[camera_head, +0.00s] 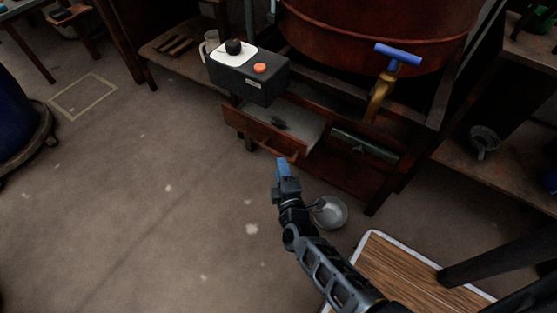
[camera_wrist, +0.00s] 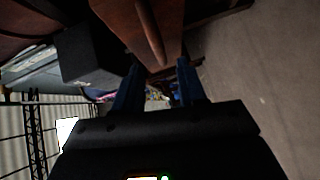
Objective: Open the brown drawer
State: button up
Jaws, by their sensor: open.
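The brown drawer (camera_head: 243,125) sticks out of the wooden stand under the large red-brown vat. Its inside shows from above, with a small dark item (camera_head: 278,122) in it. Its handle (camera_head: 292,155) is a bar on the front panel. My gripper (camera_head: 281,165) is just in front of the drawer's right front part. In the wrist view the blue fingers of my gripper (camera_wrist: 159,80) are apart with nothing held between them. The drawer front (camera_wrist: 120,22) and its handle (camera_wrist: 150,35) lie beyond the fingertips. I cannot tell whether a finger touches the handle.
A black control box (camera_head: 248,80) with a black knob and orange button stands above the drawer. A brass valve with a blue handle (camera_head: 398,54) is to the right, above a dark-fronted compartment (camera_head: 365,147). A metal bowl (camera_head: 330,211) lies on the floor. Floor at left is clear.

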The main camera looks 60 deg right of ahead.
aim_at(276, 153)
jog(key=b+x, duration=0.2)
jog(key=x, duration=0.5)
jog(key=shift+w, duration=0.15)
jog(key=shift+c, duration=0.3)
grip_shut()
